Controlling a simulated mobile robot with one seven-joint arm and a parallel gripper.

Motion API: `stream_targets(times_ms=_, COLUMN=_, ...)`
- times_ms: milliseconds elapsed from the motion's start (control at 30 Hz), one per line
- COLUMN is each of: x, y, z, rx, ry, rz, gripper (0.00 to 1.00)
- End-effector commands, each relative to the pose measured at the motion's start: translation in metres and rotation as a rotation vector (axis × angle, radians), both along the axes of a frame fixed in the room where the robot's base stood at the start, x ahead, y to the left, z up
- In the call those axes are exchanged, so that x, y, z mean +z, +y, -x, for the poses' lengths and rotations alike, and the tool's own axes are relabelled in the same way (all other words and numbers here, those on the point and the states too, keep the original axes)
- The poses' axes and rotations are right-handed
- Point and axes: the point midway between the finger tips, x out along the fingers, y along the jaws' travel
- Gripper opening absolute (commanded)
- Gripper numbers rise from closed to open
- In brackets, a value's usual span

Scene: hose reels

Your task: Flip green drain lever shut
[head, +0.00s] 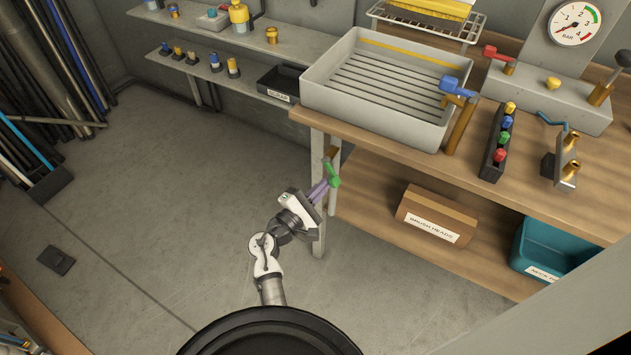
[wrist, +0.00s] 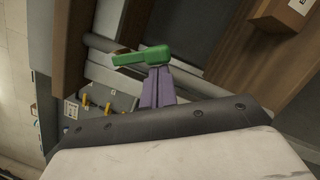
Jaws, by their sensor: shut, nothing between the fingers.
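In the wrist view the green lever (wrist: 143,57) lies roughly across the picture, just beyond the fingertips. My gripper (head: 323,187) has purple fingers, which are shut and hold nothing. Its tips are right at the lever, touching or very close; I cannot tell which. The fingers also show in the wrist view (wrist: 156,80), overlapping the lever's lower edge.
The table leg (head: 317,200) stands close beside my gripper. A lower shelf (head: 375,205) carries a cardboard box (head: 437,213) and a teal bin (head: 545,250). A blue lever (head: 456,86) and a red lever (head: 495,53) are higher up. The floor to the left is mostly clear.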

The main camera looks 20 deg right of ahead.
Motion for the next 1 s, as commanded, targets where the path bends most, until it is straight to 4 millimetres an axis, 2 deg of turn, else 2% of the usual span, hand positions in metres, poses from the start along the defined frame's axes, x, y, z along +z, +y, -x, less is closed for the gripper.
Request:
stream_targets(times_ms=400, x=0.011, y=-0.015, z=0.020, rx=0.000, ry=0.316, rz=0.244, gripper=0.00)
stream_targets(times_ms=733, x=0.024, y=-0.023, z=0.030, rx=0.000, ry=0.552, rz=0.431, gripper=0.00)
stream_targets(times_ms=1000, x=0.022, y=-0.023, z=0.030, rx=-0.002, ry=0.579, rz=0.452, gripper=0.00)
